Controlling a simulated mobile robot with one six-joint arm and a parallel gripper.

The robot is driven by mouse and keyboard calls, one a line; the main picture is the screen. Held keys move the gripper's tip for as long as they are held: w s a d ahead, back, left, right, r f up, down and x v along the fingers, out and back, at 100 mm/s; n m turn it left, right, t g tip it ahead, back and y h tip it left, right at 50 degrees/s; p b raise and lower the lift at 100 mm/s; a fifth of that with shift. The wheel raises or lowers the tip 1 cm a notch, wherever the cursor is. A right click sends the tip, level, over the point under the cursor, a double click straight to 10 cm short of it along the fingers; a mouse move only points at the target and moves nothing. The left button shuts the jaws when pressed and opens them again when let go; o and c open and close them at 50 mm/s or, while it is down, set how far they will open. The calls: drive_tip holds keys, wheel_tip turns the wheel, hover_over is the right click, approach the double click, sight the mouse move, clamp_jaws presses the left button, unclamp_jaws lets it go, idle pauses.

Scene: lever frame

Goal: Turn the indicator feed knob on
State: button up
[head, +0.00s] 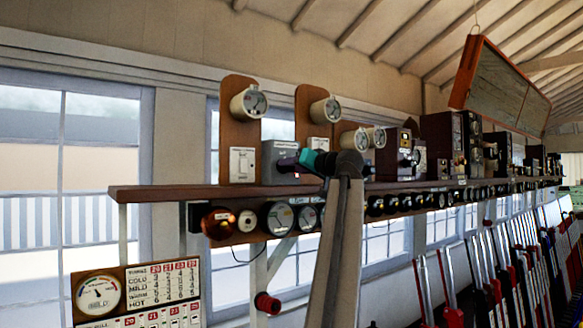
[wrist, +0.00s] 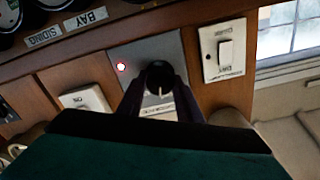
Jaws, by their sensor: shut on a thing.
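In the head view this looks like the grey box (head: 281,150) on the shelf. My gripper (wrist: 158,82) has its dark fingers on both sides of the knob and is shut on it. In the head view my gripper (head: 290,164) reaches the box front from the right. The fingers and my wrist hide the plate's lower part and most of its label.
A white switch (wrist: 225,50) is right of the plate in the wrist view, and another white switch (wrist: 86,98) is lower left. The shelf (head: 160,193) holds round dials on wooden boards and dark instrument boxes. Levers (head: 480,275) stand at lower right.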

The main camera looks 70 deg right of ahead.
drive_tip(key=shift+m+p, duration=0.9)
drive_tip(key=shift+m, duration=2.8)
drive_tip(key=o, duration=1)
drive_tip(key=shift+o, duration=0.2)
drive_tip(key=shift+s, duration=0.1)
drive_tip(key=b+v, duration=0.3)
drive_tip(key=v, duration=1)
drive_tip(key=shift+s, duration=0.3)
